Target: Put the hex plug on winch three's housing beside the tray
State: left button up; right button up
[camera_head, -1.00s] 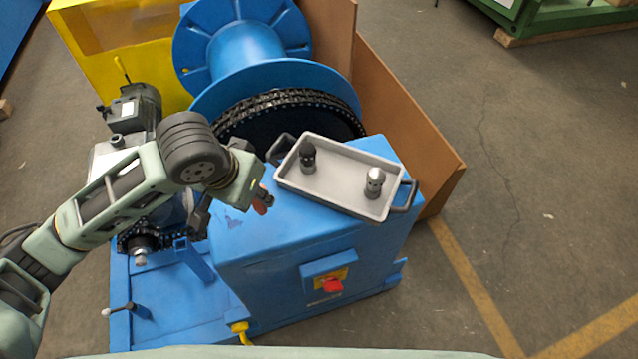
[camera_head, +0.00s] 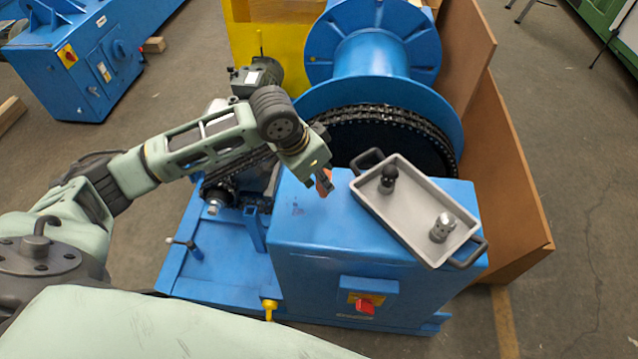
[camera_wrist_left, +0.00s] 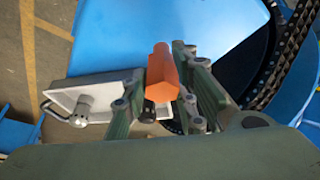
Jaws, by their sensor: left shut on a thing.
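The orange hex plug (camera_wrist_left: 162,76) is between the fingers of my left gripper (camera_wrist_left: 160,95) in the left wrist view. In the head view the same gripper (camera_head: 322,184) is shut on the plug (camera_head: 326,178) above the left part of the blue housing top (camera_head: 310,222). I cannot tell whether the plug touches the housing. The grey tray (camera_head: 402,222) lies to the right of the gripper on the same housing, with bare blue surface in between. My right gripper is out of view.
The tray holds a black-topped piece (camera_head: 388,180) and a silver piece (camera_head: 442,228). The chain wheel (camera_head: 405,135) and blue drum (camera_head: 372,55) stand behind the housing. A red switch (camera_head: 365,305) is on its front. The housing top is clear in front of the tray.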

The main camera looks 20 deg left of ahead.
aim_at(318, 187)
pick_arm(q)
jog(key=shift+w+a+f, duration=0.3)
jog(key=shift+a+f, duration=0.15)
jog(key=shift+a, duration=0.05)
notch_tip(318, 187, down, 3)
jog(key=shift+f+p, duration=0.15)
jog(key=shift+p, duration=0.4)
jog(key=shift+f, duration=0.45)
jog(key=o, duration=1.1)
jog(key=shift+o, duration=0.2)
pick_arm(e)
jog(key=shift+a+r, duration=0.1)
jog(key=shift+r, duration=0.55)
